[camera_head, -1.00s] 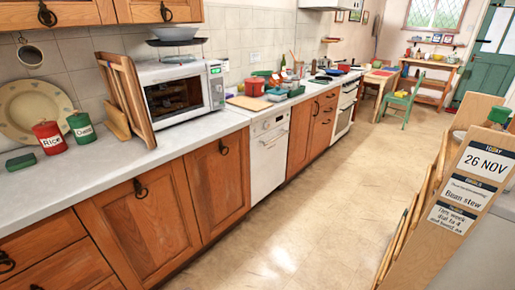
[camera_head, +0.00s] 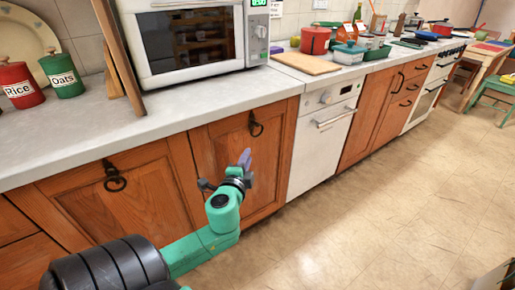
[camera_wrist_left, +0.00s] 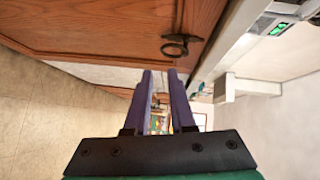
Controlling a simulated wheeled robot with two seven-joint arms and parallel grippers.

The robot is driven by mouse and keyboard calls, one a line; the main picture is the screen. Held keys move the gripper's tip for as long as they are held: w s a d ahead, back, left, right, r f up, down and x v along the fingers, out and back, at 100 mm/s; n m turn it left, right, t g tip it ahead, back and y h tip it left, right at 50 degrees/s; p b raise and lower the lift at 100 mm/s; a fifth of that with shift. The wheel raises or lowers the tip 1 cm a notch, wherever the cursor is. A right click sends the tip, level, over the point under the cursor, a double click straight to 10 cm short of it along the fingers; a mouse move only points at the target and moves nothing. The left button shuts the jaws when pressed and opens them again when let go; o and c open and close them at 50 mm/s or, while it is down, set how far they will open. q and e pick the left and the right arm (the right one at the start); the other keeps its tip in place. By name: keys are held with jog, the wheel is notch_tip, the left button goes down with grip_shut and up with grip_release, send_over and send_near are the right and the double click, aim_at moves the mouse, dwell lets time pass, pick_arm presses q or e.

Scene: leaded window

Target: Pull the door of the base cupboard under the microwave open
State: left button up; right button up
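The microwave (camera_head: 195,45) stands on the counter above two wooden base cupboard doors, both shut. The right-hand door (camera_head: 222,150) has a dark ring handle (camera_head: 255,125) near its top. My left gripper (camera_head: 244,158) is in front of this door, just below and left of the handle in the head view. In the left wrist view the same ring handle (camera_wrist_left: 180,45) hangs on the wood beyond the two purple fingers (camera_wrist_left: 160,78). The fingers are apart with nothing between them, and the handle is outside them. My right gripper is not in view.
The left-hand door (camera_head: 110,205) has its own ring handle (camera_head: 114,178). A white dishwasher (camera_head: 318,150) stands right of the cupboard. The counter edge (camera_head: 150,135) overhangs the doors. The floor (camera_head: 370,220) in front is clear.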

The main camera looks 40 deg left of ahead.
aim_at(257, 135)
pick_arm(q)
jog(key=x, duration=1.4)
jog(key=shift+w+a+r+b, duration=0.1)
jog(key=shift+w+r+b, duration=0.2)
jog(key=shift+w+b, duration=0.1)
grip_shut()
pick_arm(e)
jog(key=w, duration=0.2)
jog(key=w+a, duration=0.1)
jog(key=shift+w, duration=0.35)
pick_arm(q)
jog(key=shift+f, duration=0.1)
